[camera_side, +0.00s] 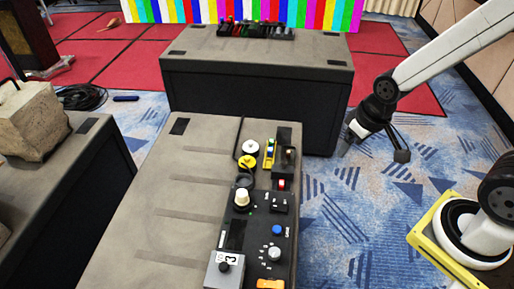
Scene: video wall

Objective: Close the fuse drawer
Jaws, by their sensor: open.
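My gripper (378,142) hangs at the right over the blue patterned carpet, with its two fingers spread and nothing between them. It is to the right of the near case and apart from everything on it. A black control panel (254,232) with knobs and switches lies on the near grey case (165,205). At its front left is a grey box (224,272) with a black knob, its lower part cut off by the frame. A black block (284,150) stands behind the panel. I cannot tell which part is the fuse drawer, or how far open it is.
A yellow and a white round piece (251,147) and a strip of coloured parts (269,152) sit behind the panel. Another case (260,70) stands behind. A stone block (32,118) rests on the left case. The case's left side is mostly clear.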

